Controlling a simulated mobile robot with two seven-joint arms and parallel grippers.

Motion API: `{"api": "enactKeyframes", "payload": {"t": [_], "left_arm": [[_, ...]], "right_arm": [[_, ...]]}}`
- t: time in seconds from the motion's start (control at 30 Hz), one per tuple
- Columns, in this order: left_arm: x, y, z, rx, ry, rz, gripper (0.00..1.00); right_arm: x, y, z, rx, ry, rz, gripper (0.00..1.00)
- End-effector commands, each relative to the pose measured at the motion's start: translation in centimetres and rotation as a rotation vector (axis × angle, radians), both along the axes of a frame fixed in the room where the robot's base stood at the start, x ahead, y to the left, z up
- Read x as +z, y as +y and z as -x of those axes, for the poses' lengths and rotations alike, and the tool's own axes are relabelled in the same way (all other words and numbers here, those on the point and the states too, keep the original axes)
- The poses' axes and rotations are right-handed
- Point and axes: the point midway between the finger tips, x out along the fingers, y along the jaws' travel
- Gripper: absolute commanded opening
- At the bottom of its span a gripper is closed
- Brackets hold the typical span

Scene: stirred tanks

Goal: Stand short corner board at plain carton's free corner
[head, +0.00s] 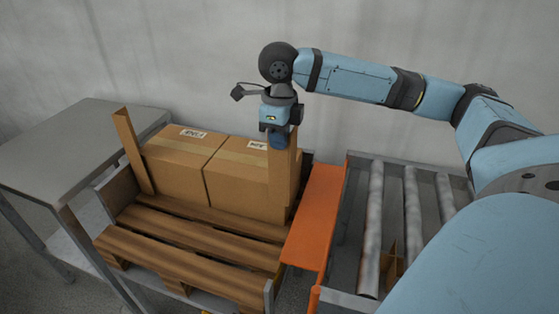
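Two brown cartons stand side by side on a wooden pallet (185,248): a left carton (175,172) and a right carton (237,182). Each has a pale label on top, and I cannot tell which is the plain one. A corner board (130,150) leans outward at the left carton's left corner. Another corner board (284,185) stands upright at the right carton's front right corner. My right gripper (279,141) points down at this board's upper part and overlaps it. Its fingertips are too small and hidden to show whether they grip. My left gripper is out of view.
A grey metal table (85,140) stands left of the pallet. An orange panel (314,215) lies between the pallet and a roller conveyor (412,205) on the right. A small brown angled piece (391,266) is on the conveyor. A grey wall is close behind.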

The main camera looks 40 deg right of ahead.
Motion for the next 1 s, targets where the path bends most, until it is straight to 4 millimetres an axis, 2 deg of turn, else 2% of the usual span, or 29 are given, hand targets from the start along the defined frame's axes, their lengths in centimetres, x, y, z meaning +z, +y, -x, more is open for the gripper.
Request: {"api": "enactKeyframes", "payload": {"t": [0.03, 0.1, 0.2, 0.33, 0.47, 0.7, 1.0], "left_arm": [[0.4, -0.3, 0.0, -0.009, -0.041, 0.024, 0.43], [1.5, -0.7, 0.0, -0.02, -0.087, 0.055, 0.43], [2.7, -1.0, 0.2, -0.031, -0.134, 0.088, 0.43], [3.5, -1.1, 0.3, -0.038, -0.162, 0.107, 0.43], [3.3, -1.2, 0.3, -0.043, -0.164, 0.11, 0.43], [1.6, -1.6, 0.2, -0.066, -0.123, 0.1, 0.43], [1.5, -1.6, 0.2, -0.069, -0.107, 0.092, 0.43]], "right_arm": [[-1.9, 0.0, 0.0, -0.001, 0.003, 0.0, 0.0], [-3.3, -0.1, 0.1, -0.001, 0.002, 0.001, 0.0], [-4.7, 0.0, 0.0, -0.001, 0.001, 0.0, 0.0], [-5.4, 0.0, 0.0, -0.001, 0.0, 0.001, 0.0], [-6.5, 0.0, 0.0, -0.001, 0.0, 0.001, 0.0], [-10.7, 0.0, 0.0, -0.001, 0.002, 0.001, 0.0], [-11.0, 0.0, 0.0, -0.001, -0.001, 0.0, 0.0]]}}
